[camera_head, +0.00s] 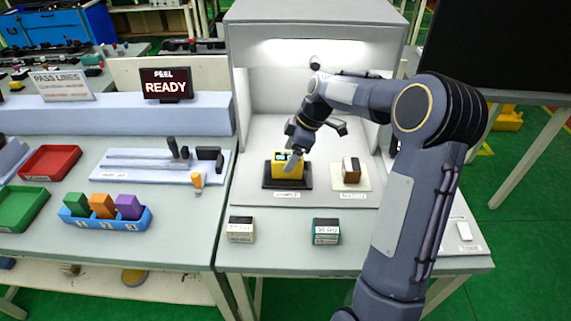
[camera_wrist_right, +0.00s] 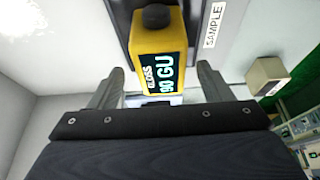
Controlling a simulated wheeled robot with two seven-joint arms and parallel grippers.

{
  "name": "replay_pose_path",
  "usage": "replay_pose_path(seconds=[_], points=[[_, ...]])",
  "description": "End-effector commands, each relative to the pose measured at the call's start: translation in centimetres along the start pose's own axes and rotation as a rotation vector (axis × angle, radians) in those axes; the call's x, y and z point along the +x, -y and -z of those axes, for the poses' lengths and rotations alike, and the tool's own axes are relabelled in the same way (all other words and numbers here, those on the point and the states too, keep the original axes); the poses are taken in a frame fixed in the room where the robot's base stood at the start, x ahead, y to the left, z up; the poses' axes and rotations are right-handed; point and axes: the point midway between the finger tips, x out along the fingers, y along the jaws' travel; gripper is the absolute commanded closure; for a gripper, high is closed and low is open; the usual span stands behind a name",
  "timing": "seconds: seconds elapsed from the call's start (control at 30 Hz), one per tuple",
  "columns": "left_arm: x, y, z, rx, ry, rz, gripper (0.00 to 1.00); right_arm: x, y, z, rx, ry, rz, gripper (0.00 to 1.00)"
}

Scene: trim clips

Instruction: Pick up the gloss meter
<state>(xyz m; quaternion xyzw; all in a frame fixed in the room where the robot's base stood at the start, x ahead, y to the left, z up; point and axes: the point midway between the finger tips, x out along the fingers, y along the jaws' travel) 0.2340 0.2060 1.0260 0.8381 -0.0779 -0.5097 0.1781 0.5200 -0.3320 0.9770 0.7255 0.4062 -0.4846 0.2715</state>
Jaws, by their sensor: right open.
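The gloss meter (camera_head: 287,172) is a yellow block with a dark display, on a black pad labelled SAMPLE (camera_head: 270,186) inside the lit booth. In the right wrist view the gloss meter (camera_wrist_right: 160,38) shows its display reading "GLOSS 90 GU" and a black knob on its far end. My right gripper (camera_head: 294,152) is open just above it. In the wrist view its two fingers stand to either side of the meter, with visible gaps, not closed on it. My left gripper is out of view.
A brown-and-white block (camera_head: 351,170) sits on a pale pad right of the meter. Two labelled blocks (camera_head: 241,229) (camera_head: 326,231) stand at the table front. The booth walls (camera_head: 236,100) enclose the back and sides. The left bench holds a fixture (camera_head: 150,168) and colored bins (camera_head: 50,162).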

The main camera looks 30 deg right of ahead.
Motion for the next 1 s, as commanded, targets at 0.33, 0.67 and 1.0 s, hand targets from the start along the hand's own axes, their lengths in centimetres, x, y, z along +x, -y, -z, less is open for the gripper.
replay_pose_path(seconds=[0.33, 0.67, 1.0], points=[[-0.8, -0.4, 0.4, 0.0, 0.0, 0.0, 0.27, 4.1, 0.1, 0.0, 0.0, 0.0, 0.001, 0.27], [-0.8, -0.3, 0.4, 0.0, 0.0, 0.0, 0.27, 4.2, 0.1, -0.1, 0.0, 0.0, 0.0, 0.43], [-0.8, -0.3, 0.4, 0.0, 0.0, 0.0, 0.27, 4.1, 0.1, 0.0, 0.0, -0.001, -0.001, 0.82]])
